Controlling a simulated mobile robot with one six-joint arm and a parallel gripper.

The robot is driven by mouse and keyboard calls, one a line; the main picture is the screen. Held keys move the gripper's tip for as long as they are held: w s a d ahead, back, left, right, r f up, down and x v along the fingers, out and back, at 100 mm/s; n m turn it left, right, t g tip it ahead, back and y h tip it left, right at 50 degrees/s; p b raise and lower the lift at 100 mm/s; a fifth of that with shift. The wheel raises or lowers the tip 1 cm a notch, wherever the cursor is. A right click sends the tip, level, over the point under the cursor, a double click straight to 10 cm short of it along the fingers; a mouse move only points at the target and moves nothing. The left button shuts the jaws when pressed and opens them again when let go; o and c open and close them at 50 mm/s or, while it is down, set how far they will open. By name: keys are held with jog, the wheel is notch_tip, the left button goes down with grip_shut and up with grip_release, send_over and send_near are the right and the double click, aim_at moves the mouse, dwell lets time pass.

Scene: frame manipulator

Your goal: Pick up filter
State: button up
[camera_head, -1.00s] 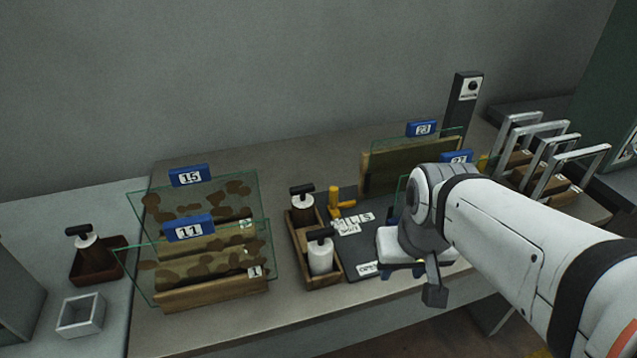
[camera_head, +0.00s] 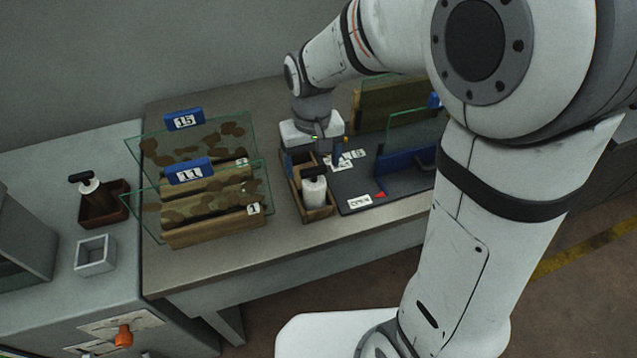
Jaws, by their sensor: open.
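I cannot tell which thing is the filter; nothing in view is plainly marked as one. My gripper (camera_head: 316,160) is open and points down over the back part of a small wooden tray (camera_head: 326,213). A white bottle with a black top (camera_head: 314,188) stands upright in the front of that tray, just in front of the gripper. The back of the tray is hidden behind the gripper, so I cannot tell whether its fingers touch anything. Spotted glass panels with blue tags 15 (camera_head: 184,120) and 11 (camera_head: 189,172) stand in wooden holders to the left.
A dark mat (camera_head: 375,188) with a blue clamp (camera_head: 402,161) holding a clear panel lies right of the tray. Another bottle in a brown tray (camera_head: 119,215) and an empty white box (camera_head: 95,256) stand far left. My arm covers the right side.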

aim_at(314, 180)
notch_tip(314, 180, down, 5)
jog(key=shift+d+f+p, duration=0.1)
jog(key=shift+f+p, duration=0.1)
jog(key=shift+p, duration=0.1)
jog(key=shift+c, duration=0.2)
jog(key=c, duration=1.1)
